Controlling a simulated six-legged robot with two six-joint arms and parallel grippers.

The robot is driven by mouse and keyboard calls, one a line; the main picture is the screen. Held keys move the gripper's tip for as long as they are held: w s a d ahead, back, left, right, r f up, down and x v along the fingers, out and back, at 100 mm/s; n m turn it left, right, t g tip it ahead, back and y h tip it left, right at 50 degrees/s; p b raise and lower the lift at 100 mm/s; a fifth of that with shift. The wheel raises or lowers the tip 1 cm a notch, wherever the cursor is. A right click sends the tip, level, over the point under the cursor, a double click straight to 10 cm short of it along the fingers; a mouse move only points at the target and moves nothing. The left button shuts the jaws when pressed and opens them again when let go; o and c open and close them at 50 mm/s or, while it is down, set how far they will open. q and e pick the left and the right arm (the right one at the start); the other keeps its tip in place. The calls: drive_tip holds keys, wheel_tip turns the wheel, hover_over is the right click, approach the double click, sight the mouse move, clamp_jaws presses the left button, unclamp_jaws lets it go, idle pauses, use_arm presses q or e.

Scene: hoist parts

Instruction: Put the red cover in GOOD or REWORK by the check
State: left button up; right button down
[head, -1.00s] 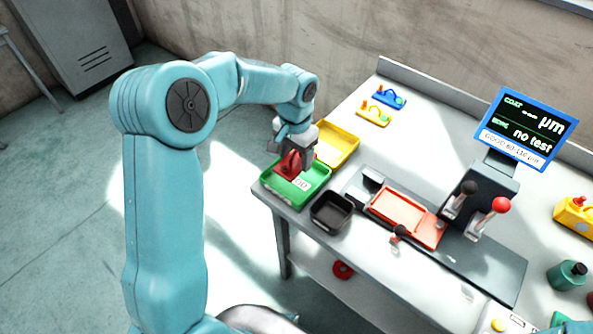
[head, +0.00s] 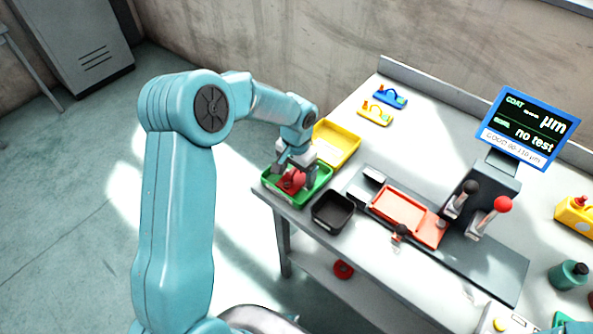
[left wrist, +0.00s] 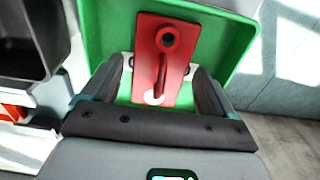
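The red cover (head: 288,184) lies in the green tray (head: 318,187) at the table's left end. In the left wrist view the cover (left wrist: 150,48) shows as a red plate with a handle, a round boss and a pale round spot, on the green tray floor (left wrist: 222,45). My left gripper (head: 297,168) is low over the tray. In the wrist view its fingers (left wrist: 158,78) stand apart on either side of the handle, with gaps between. My right gripper is not in view.
A yellow tray (head: 340,136) adjoins behind; a black bin (head: 332,225) stands to the right. A tester with an orange-red fixture (head: 400,209), two levers and a screen (head: 527,128) reading "no test" stands further right. Blue and yellow parts (head: 390,97) lie at the back.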

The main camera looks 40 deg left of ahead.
use_arm(q)
drive_tip(key=shift+r, duration=0.1)
wheel_tip(320, 180, up, 12)
drive_tip(key=shift+r, duration=0.15)
idle(0.5)
drive_tip(key=shift+s, duration=0.1)
idle(0.4)
